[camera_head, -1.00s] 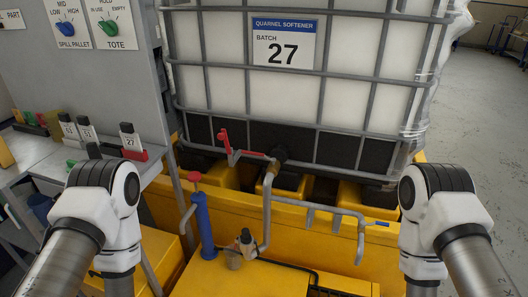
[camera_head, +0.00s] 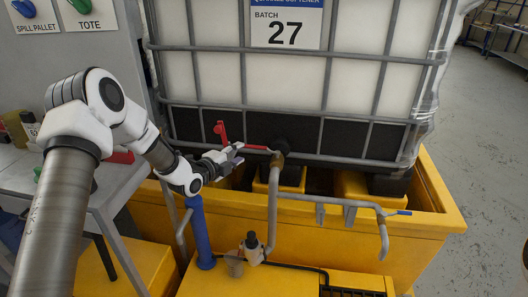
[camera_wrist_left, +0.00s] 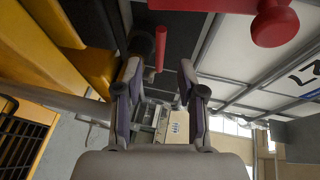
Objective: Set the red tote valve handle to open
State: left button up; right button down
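The red tote valve handle (camera_head: 221,133) is at the front of the caged white tote, by the dark valve body (camera_head: 278,158). An upright red grip stands at its left end, and a red bar runs sideways toward the valve. My left gripper (camera_head: 235,155) is just below and in front of the handle. In the left wrist view its fingers (camera_wrist_left: 161,80) are apart. A thin red rod (camera_wrist_left: 159,48) shows in line with the gap, and a larger red bar with a rounded knob (camera_wrist_left: 272,24) is near the top right. I cannot tell whether anything touches. My right gripper is out of view.
A bent grey pipe (camera_head: 272,210) drops from the valve. A blue post (camera_head: 201,232) stands below my left gripper. The yellow spill pallet (camera_head: 440,215) surrounds the tote base. A control panel (camera_head: 75,50) and a side bench (camera_head: 120,185) are at the left.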

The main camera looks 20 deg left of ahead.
aim_at(250, 147)
pick_arm(q)
jog(key=x, duration=0.7)
jog(key=shift+w+d+p, duration=0.25)
jog(key=shift+w+p, duration=0.05)
jog(key=shift+p, duration=0.05)
grip_shut()
